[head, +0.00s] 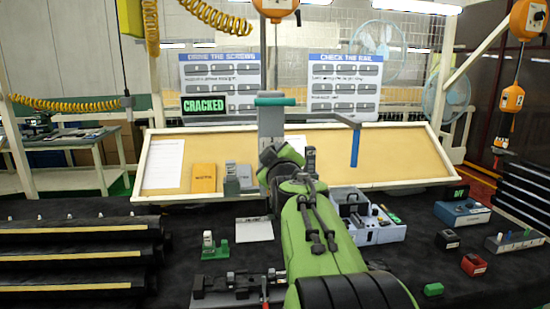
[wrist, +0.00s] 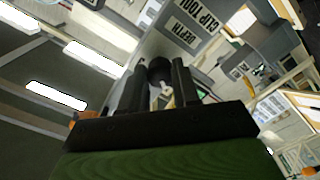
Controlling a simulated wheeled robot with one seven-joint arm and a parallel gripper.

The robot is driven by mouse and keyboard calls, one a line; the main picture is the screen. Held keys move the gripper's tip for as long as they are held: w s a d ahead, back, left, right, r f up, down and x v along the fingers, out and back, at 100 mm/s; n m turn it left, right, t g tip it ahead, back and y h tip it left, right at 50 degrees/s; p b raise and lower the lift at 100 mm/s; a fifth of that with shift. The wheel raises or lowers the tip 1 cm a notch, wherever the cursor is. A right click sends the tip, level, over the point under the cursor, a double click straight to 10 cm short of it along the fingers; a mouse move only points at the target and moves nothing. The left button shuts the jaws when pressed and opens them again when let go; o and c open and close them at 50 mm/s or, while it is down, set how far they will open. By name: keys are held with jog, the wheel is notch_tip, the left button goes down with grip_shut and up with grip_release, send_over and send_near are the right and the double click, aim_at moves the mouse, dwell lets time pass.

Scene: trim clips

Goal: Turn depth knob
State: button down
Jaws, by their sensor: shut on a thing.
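In the wrist view my gripper (wrist: 159,80) has its two black fingers on either side of a dark round depth knob (wrist: 160,67) and is shut on it. The knob sits on the grey clip tool (wrist: 155,45), beside labels that seem to read "DEPTH" and "CLIP TOOL". In the head view the grey clip tool (head: 271,124) stands upright with a teal handle on top, behind my green arm. My wrist hides the knob and my fingers there. I cannot tell the knob's setting.
A blue-handled lever (head: 354,145) hangs out to the right of the tool. A grey boxy device (head: 378,228) stands right of my arm. Black rails (head: 80,255) are stacked at the left. A green "CRACKED" sign (head: 205,105) shows on the left board.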

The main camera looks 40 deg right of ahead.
jog(key=c, duration=0.8)
grip_release()
jog(key=b+v, duration=0.2)
jog(key=v, duration=1.3)
jog(key=shift+s+a, duration=0.25)
